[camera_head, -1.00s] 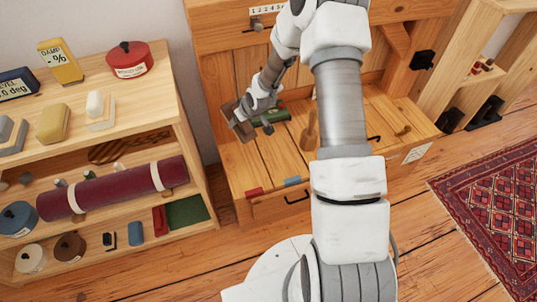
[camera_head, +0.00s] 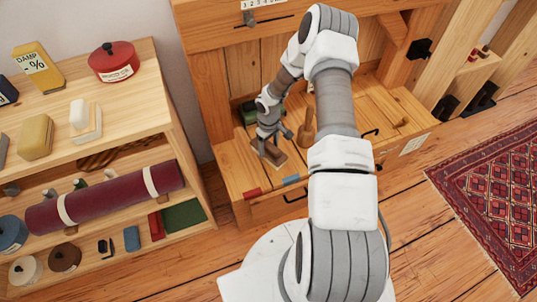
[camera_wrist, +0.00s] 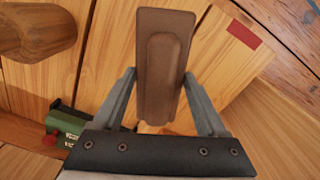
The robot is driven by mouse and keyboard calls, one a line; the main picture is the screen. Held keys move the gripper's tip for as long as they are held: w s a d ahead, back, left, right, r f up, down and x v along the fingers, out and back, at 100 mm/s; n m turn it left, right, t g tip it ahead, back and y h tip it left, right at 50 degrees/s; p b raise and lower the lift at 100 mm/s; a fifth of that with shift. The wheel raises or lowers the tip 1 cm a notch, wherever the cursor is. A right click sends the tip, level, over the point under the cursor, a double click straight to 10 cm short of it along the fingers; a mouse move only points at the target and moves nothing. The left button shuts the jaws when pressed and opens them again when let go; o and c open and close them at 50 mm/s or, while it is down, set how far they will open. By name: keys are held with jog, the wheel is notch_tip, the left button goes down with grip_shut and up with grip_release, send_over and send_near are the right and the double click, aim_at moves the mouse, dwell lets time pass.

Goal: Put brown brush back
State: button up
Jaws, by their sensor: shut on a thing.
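The brown brush (camera_wrist: 160,62) is a flat brown block with a raised, rounded grip along its middle. My gripper (camera_wrist: 160,95) is shut on it, with one grey finger on each side of the grip. In the head view the brush (camera_head: 270,153) is low over the front left of the wooden bench top (camera_head: 239,172), behind the red mark (camera_head: 252,193) and blue mark (camera_head: 291,180) on the front edge. I cannot tell whether it touches the bench. Any bristles underneath are hidden.
A green box (camera_head: 248,112) sits at the bench's back left. An upright wooden-handled thing (camera_head: 307,125) stands right of my gripper. A loaded wooden shelf (camera_head: 178,128) is at left. My arm hides part of the bench.

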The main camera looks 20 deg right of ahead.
aim_at(269, 153)
jog(key=shift+f+b, duration=0.6)
jog(key=shift+f, duration=1.2)
jog(key=shift+f, duration=0.1)
jog(key=o, duration=1.1)
